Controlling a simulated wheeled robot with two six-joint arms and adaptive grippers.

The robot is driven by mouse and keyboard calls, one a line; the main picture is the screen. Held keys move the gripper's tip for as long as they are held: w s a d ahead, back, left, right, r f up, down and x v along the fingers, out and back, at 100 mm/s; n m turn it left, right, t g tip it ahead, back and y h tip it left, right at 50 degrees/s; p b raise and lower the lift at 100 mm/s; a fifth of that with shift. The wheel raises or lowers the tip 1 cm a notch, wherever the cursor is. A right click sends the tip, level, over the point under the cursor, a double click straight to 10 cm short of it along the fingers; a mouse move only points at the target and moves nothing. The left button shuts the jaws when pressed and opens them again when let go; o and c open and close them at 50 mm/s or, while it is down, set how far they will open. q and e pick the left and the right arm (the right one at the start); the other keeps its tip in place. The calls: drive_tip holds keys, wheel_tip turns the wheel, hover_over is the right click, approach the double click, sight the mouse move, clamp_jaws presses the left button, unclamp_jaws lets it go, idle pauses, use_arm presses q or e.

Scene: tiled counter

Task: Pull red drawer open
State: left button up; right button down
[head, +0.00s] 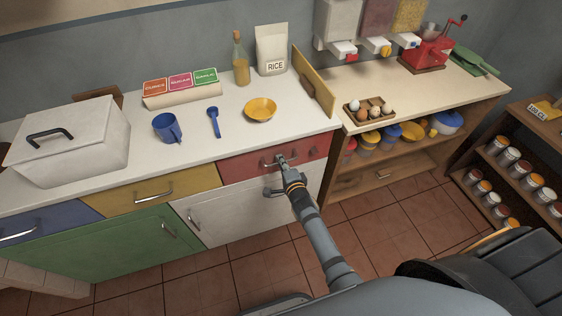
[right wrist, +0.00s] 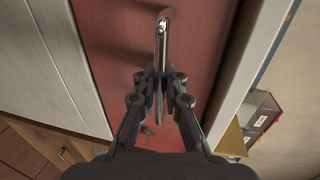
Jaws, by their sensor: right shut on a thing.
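The red drawer (head: 245,163) is in the counter front below the white worktop, in the head view. Its front looks flush or nearly flush with the counter. My right gripper (head: 282,160) is at its metal handle. In the right wrist view, the drawer front (right wrist: 195,30) fills the middle, and the handle (right wrist: 161,45) runs down between the fingers of my right gripper (right wrist: 166,85), which are shut on it. The gripper covers part of the handle. My left gripper is not in view.
A yellow drawer (head: 155,190) and a white cupboard door (head: 240,212) adjoin the red drawer. A yellow bowl (head: 260,109), a blue mug (head: 167,128) and a cutting board (head: 313,82) are on the worktop. The tiled floor (head: 250,262) in front is clear.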

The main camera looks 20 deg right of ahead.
drive_tip(key=shift+s, duration=0.15)
drive_tip(key=f+p+v, duration=0.2)
drive_tip(key=p+v, duration=0.2)
drive_tip(key=v, duration=0.7)
drive_tip(key=s+a+f+p+v, duration=0.1)
drive_tip(key=f+p+v, duration=0.2)
drive_tip(key=v, duration=0.9)
drive_tip(key=shift+s+d+r+p, duration=0.25)
drive_tip(key=shift+d+p, duration=0.25)
drive_tip(key=shift+p, duration=0.75)
drive_tip(key=c, duration=1.4)
unclamp_jaws()
drive_tip(key=shift+f, duration=0.1)
drive_tip(key=shift+c, duration=0.2)
drive_tip(key=shift+s, duration=0.1)
drive_tip(key=v, duration=1.2)
